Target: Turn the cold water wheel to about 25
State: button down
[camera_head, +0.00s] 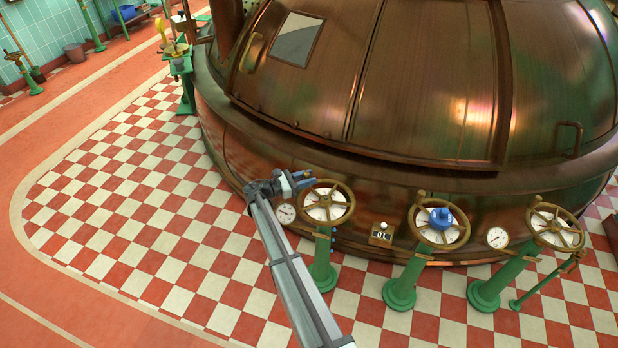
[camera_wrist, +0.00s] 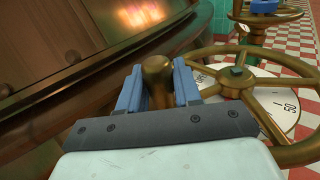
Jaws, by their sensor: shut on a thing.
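Three brass handwheels on green pedestals stand in front of the copper kettle, each over a pale dial: a left wheel (camera_head: 345,189), a middle wheel (camera_head: 418,229) with a blue piece (camera_head: 440,218) on it, and a right wheel (camera_head: 574,226). I cannot read which is the cold water wheel. My gripper (camera_head: 305,181) is at the upper left rim of the left wheel. In the wrist view, its blue fingers (camera_wrist: 158,88) are shut on that wheel's upright brass knob (camera_wrist: 158,72). The wheel's dial (camera_wrist: 283,98) shows a 50; its pointer is not clear.
The copper kettle (camera_head: 420,80) rises close behind the wheels. The checkered floor (camera_head: 130,200) at left is clear.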

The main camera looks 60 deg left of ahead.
aim_at(299, 194)
jog(key=s+n+y, duration=0.1)
jog(key=s+d+n+y, duration=0.1)
jog(key=y, duration=0.1)
jog(key=n+y, duration=0.1)
jog(key=y, duration=0.1)
jog(key=shift+s+d, duration=0.4)
jog(key=s+n+g+y, duration=0.1)
jog(key=y, duration=0.1)
jog(key=d+n+y, duration=0.1)
jog(key=n+y, duration=0.1)
jog(key=shift+s+d+g, duration=0.15)
jog(key=shift+s+g, duration=0.25)
jog(key=shift+s, duration=0.2)
jog(key=shift+s+d, duration=0.25)
jog(key=shift+d, duration=0.05)
jog(key=c, duration=0.9)
grip_release()
jog(key=shift+s+d, duration=0.1)
jog(key=v, duration=1.3)
jog(key=shift+s+d, duration=0.2)
jog(key=shift+s, duration=0.05)
